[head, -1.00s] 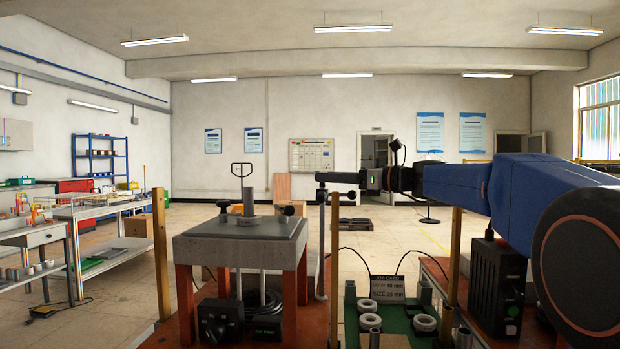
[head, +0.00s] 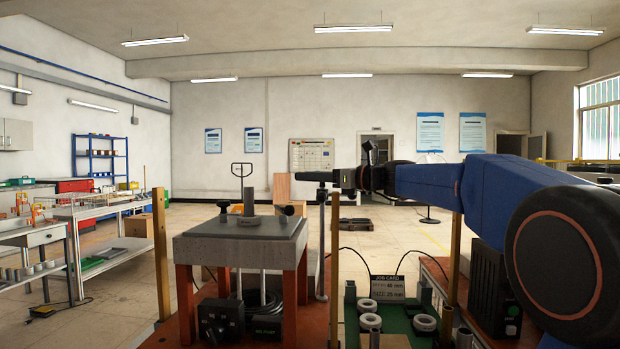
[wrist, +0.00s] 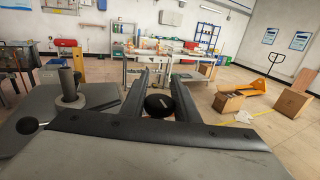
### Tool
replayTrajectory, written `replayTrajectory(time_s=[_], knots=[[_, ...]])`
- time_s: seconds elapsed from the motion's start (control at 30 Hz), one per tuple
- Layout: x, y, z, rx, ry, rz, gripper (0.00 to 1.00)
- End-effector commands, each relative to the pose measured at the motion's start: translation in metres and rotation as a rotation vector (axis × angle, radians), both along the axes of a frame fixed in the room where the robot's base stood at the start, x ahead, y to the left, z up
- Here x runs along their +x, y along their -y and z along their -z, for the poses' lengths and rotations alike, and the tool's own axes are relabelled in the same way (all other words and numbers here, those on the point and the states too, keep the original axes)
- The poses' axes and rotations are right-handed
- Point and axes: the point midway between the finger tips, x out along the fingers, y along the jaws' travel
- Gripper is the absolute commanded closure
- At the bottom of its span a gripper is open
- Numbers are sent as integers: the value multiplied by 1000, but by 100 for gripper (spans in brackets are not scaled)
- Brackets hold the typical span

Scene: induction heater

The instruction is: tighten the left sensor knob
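The induction heater (head: 240,229) has a grey top with an upright post (head: 248,200). The left sensor knob (head: 223,207) is a dark round knob on a stem, left of the post. A second dark knob (head: 288,210) is at the right. My gripper (head: 297,176) points left, above and right of the heater top in the head view. In the wrist view, my gripper's two fingers (wrist: 158,72) are apart with nothing clamped.
The post (wrist: 68,84) stands left of the fingers in the wrist view. A grey upright stand (head: 322,240) is beside the heater's right side. Rings lie on a green tray (head: 398,325) by a job card (head: 387,288). Side benches are farther left.

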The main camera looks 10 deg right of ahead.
Motion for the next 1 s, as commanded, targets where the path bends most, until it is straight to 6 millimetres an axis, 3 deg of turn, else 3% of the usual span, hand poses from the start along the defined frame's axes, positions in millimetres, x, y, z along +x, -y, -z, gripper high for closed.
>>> replayTrajectory(time_s=[0.47, 1.0], knots=[[1, 1, 0, 0, 0, 83, 94], [9, 12, 1, 0, -1, 461, 94]])
